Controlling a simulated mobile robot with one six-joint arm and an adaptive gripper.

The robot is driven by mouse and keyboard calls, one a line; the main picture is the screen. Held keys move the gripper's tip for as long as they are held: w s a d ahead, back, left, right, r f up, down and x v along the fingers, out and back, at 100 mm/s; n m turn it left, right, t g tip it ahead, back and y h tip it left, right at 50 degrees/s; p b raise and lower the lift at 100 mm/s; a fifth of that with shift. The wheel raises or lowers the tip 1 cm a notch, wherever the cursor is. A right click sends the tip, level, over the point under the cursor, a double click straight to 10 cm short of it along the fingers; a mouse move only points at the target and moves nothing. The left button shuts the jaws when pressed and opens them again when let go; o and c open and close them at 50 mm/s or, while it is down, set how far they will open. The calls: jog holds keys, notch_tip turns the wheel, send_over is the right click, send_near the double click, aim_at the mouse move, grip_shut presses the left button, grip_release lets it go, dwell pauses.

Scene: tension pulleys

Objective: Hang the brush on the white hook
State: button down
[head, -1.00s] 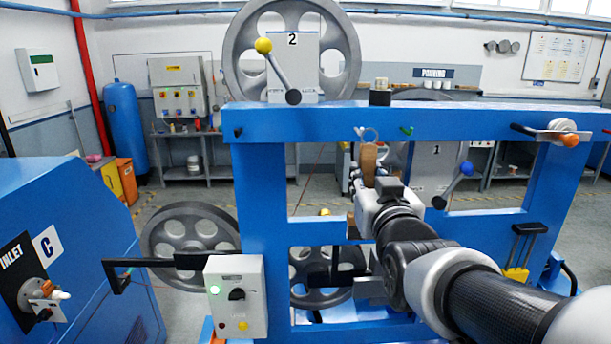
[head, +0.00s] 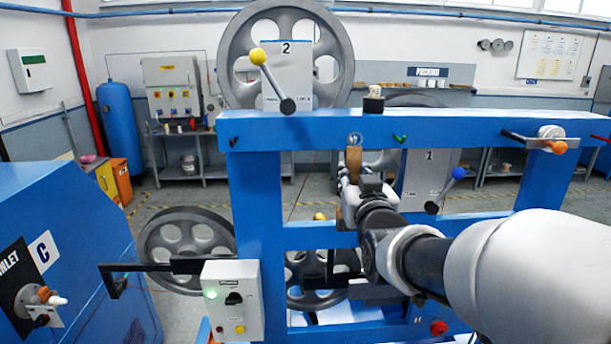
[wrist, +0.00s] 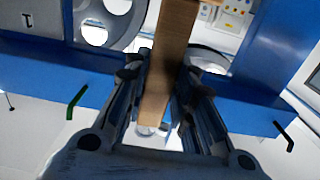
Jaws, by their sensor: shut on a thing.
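The brush shows as a flat brown wooden piece (head: 354,163), upright in the jaws of my gripper (head: 352,184), just below the beam's front face. In the wrist view my gripper (wrist: 160,105) is shut on the brush (wrist: 171,60), which runs between both fingers. The white hook (head: 355,138) is on the front face of the blue beam, right at the brush's top end. A pale ring overlaps the hook there; I cannot tell whether it is around the hook or in front of it. The bristles cannot be made out.
The blue beam (head: 470,128) spans above my gripper. A green hook (head: 400,138) is close to the right of the white one, and a dark hook (head: 235,141) is far left. A blue-knobbed lever (head: 446,188) stands at the right.

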jog(key=shift+w+p, duration=0.3)
jog(key=shift+w, duration=0.55)
jog(key=w+f+b, duration=0.1)
jog(key=b, duration=0.1)
jog(key=shift+f+b, duration=0.2)
jog(key=shift+b, duration=0.1)
jog(key=shift+w, duration=0.1)
jog(key=c, duration=1.3)
grip_release()
